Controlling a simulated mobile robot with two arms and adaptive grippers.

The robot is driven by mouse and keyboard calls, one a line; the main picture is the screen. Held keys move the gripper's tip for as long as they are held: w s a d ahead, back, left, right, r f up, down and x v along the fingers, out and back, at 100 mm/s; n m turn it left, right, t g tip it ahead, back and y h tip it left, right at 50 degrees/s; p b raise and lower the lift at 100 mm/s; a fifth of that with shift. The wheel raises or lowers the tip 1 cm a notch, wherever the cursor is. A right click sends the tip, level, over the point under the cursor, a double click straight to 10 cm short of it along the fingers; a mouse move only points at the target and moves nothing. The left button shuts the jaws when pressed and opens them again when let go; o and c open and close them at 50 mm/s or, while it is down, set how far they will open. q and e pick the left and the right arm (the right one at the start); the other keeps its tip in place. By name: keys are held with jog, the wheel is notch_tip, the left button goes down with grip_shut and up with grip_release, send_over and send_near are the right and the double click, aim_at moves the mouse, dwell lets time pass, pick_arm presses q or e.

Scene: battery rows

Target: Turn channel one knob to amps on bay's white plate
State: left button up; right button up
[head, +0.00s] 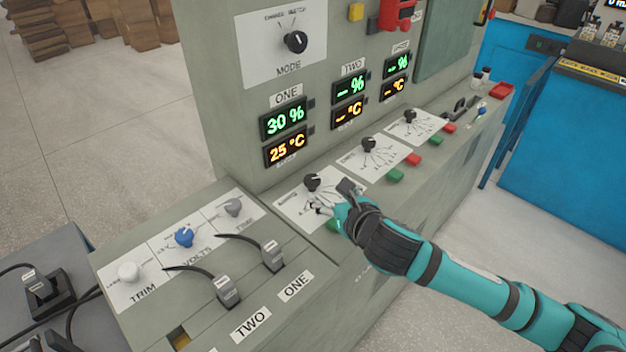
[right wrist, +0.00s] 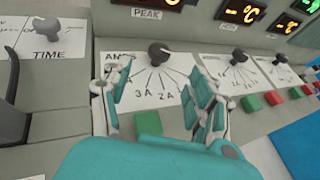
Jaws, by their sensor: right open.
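The channel one knob (head: 312,183) is black and sits on a white plate (head: 290,205) on the console ledge, below the ONE displays. In the right wrist view the knob (right wrist: 158,52) stands on its white plate (right wrist: 150,92), with radiating lines and 3A and 2A marks. My right gripper (head: 335,198) is beside the knob in the head view. In the right wrist view the gripper (right wrist: 163,84) is open, its fingers on either side of the plate, nearer to me than the knob. The knob's exact setting is too small to tell. My left gripper is not in view.
Similar knobs (head: 368,144) sit on plates farther along the ledge, with green and red buttons. A green button (right wrist: 149,123) is near the gripper. TRIM, VOLTS and TIME knobs and plugged cables (head: 228,290) occupy the left panel. A MODE knob (head: 295,42) is above.

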aim_at(313, 180)
jog(key=x, duration=1.1)
jog(key=c, duration=1.1)
